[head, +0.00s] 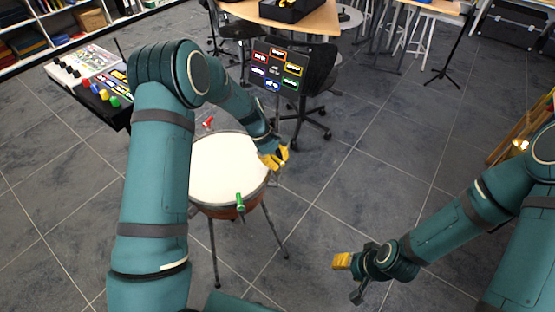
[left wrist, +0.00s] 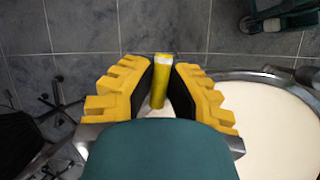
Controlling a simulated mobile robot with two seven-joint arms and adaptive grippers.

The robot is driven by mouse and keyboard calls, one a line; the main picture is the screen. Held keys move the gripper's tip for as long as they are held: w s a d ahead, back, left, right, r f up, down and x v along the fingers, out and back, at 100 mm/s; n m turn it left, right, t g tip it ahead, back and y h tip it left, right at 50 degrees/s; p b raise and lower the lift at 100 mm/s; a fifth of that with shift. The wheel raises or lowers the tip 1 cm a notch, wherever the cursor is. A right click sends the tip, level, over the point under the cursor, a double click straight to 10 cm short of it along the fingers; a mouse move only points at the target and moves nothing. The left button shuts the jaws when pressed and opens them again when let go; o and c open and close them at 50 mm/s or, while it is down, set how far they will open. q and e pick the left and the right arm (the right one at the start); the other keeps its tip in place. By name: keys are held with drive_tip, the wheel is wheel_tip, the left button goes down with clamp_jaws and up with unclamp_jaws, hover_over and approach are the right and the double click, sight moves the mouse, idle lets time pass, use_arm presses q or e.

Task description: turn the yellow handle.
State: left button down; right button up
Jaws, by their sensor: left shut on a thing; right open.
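A round drum (head: 228,172) with a white top stands on thin legs left of centre in the head view. A red handle (head: 208,122) and a green handle (head: 240,202) stick up at its rim. The yellow handle (left wrist: 161,82) is upright between the yellow-padded fingers of my left gripper (left wrist: 158,88) in the left wrist view. My left gripper (head: 275,159) is shut on it at the drum's right rim. In the head view the gripper hides the yellow handle. My right gripper (head: 349,279) is open and empty over the floor, apart from the drum.
A dark panel with coloured labels (head: 276,69) stands behind the drum, near a black office chair (head: 318,78). A console with coloured knobs (head: 100,85) is at the left. A wooden table (head: 300,20) is at the back. The tiled floor right of the drum is clear.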

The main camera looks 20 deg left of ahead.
use_arm(q)
drive_tip(key=m+g, duration=0.1)
drive_tip(key=m, duration=0.2)
drive_tip(key=m+g+y, duration=0.1)
drive_tip(key=m+g, duration=0.1)
drive_tip(key=m, duration=0.2)
drive_tip(key=shift+p, duration=0.4)
drive_tip(key=m+y, duration=0.1)
drive_tip(key=m, duration=0.2)
drive_tip(key=m+g+y, duration=0.1)
drive_tip(key=m, duration=0.2)
drive_tip(key=shift+m+g+y, duration=0.3)
drive_tip(key=shift+m, duration=0.1)
drive_tip(key=c, duration=1)
unclamp_jaws()
drive_tip(key=v, duration=1.2)
drive_tip(key=shift+d, duration=0.1)
